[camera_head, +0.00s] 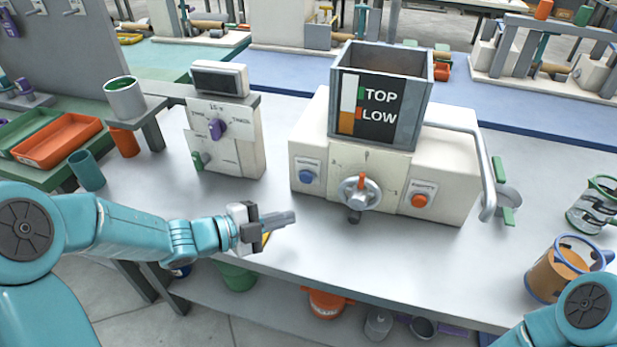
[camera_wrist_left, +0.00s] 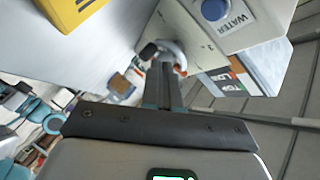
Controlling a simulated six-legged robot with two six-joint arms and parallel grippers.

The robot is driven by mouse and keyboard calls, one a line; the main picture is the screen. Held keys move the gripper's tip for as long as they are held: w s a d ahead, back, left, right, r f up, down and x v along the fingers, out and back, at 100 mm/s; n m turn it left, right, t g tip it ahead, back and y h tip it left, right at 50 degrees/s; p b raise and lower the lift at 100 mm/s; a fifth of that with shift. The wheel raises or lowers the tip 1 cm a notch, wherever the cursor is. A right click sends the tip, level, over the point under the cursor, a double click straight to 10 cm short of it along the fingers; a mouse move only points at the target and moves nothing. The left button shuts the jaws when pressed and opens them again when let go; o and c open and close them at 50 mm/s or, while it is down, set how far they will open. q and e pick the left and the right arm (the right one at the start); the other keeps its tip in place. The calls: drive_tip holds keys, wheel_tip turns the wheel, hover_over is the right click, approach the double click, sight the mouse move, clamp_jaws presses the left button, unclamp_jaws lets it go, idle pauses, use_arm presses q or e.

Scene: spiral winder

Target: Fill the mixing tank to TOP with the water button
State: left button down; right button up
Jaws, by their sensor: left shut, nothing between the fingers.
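The mixing tank (camera_head: 418,115) is a grey open-topped box on a cream machine body. Its front gauge (camera_head: 348,100) has a green mark by TOP and a red mark by LOW; the orange column stands about level with LOW, white above. The blue water button (camera_head: 306,177) is on the machine's left front, and shows with its WATER label in the wrist view (camera_wrist_left: 214,9). My left gripper (camera_head: 292,217) is shut and empty, in front of and below the button, apart from it. In the wrist view its fingers (camera_wrist_left: 167,68) point toward the valve wheel. My right gripper is out of view.
A valve wheel (camera_head: 358,192) and an orange-red button (camera_head: 420,201) are right of the water button. A cream control box (camera_head: 240,140) with a purple knob stands left. A bent pipe (camera_head: 488,165) and mugs (camera_head: 560,270) are at the right. The bench front is mostly clear.

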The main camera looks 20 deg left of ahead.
sight(306, 178)
use_arm(q)
drive_tip(key=w+p, duration=0.2)
drive_tip(key=w, duration=0.5)
drive_tip(key=shift+w+d, duration=0.1)
drive_tip(key=shift+w, duration=0.75)
drive_tip(key=shift+w, duration=0.15)
idle(1.2)
drive_tip(key=shift+w, duration=0.3)
drive_tip(key=shift+w, duration=0.4)
idle(3.2)
drive_tip(key=shift+s, duration=0.85)
drive_tip(key=shift+b, duration=0.3)
